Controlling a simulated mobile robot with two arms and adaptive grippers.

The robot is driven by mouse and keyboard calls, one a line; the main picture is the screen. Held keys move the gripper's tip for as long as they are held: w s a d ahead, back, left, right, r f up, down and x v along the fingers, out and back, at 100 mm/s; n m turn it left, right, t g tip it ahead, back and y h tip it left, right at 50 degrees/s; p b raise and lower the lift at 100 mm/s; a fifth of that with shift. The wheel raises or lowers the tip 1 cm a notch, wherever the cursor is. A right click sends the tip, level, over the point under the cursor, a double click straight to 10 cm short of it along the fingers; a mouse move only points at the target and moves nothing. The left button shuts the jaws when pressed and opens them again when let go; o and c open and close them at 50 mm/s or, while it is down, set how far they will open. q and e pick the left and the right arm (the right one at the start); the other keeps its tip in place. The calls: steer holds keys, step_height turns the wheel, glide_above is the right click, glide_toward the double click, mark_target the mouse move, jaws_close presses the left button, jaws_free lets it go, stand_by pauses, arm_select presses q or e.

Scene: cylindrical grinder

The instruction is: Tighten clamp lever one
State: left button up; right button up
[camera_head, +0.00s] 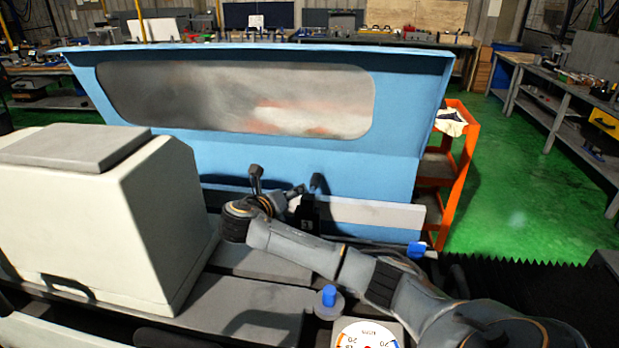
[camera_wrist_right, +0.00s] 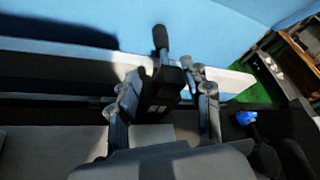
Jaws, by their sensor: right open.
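A black clamp lever (camera_head: 317,184) stands up from a dark clamp block (camera_head: 308,212) near the foot of the blue guard. In the right wrist view the lever (camera_wrist_right: 161,40) points up and leans slightly left over its dark block (camera_wrist_right: 163,88). My right gripper (camera_head: 279,203) reaches in from the right and is beside the clamp in the head view. In the wrist view the right gripper (camera_wrist_right: 168,84) is open, with one finger on each side of the block. I cannot tell whether either finger touches it. My left gripper is not in view.
A blue guard (camera_head: 290,165) with a window stands behind the clamp. A white machine housing (camera_head: 125,215) is at the left. An orange cart (camera_head: 463,165) stands behind right, with open green floor beyond.

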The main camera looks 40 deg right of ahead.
mark_target(313, 181)
steer(key=x, duration=0.3)
steer(key=p+x, duration=0.1)
steer(key=x, duration=0.1)
steer(key=shift+s+d+r, duration=0.1)
steer(key=shift+d+r, duration=0.1)
steer(key=shift+d, duration=0.15)
steer(key=x, duration=0.6)
steer(key=shift+w+f, duration=0.2)
steer(key=shift+w, duration=0.05)
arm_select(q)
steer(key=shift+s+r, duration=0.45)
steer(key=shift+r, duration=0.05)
arm_select(e)
steer(key=shift+x, duration=0.95)
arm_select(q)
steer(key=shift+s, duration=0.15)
arm_select(e)
jaws_close()
